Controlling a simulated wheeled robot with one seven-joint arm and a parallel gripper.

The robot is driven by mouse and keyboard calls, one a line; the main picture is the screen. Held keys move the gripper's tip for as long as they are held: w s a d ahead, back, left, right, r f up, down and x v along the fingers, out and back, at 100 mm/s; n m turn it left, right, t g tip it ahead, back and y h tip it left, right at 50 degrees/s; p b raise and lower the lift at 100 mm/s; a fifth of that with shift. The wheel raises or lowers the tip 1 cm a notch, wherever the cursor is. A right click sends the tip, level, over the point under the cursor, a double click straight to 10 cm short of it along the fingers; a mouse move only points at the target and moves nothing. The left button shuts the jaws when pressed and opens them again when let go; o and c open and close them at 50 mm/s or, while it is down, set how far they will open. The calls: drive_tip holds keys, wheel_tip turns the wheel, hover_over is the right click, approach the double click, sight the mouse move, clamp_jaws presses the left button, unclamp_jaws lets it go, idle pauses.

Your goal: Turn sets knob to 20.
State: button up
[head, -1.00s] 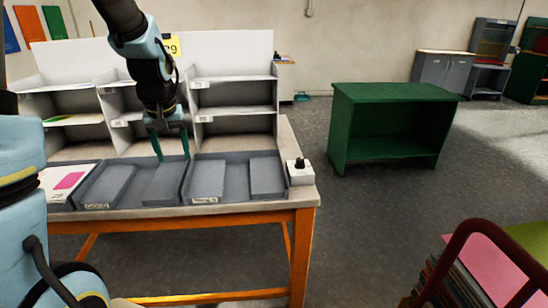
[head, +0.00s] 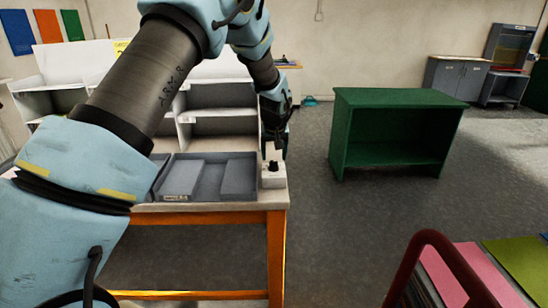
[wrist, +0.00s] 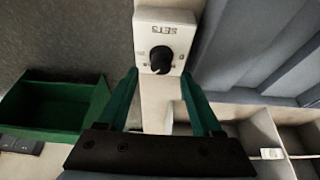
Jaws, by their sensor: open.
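The sets knob (wrist: 161,59) is a black dial on a white box marked SETS (wrist: 168,25), seen upside down in the wrist view. In the head view the knob (head: 272,167) sits on its white box (head: 272,180) at the table's right end. My gripper (wrist: 158,82) is open and empty, pointing at the box with its two green fingers apart. The knob shows between and beyond the fingertips, with no contact visible. The numbers around the dial are too small to read. In the head view my gripper (head: 275,150) is just above the box, its fingers partly dark.
A grey tray (head: 207,158) lies left of the box on the table (head: 225,207). White shelves (head: 215,115) stand behind. A green cabinet (head: 390,97) stands apart at right, with open floor between. A red-railed cart (head: 430,240) is at lower right.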

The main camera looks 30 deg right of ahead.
sight(273, 162)
drive_tip(key=shift+x, duration=1.6)
clamp_jaws()
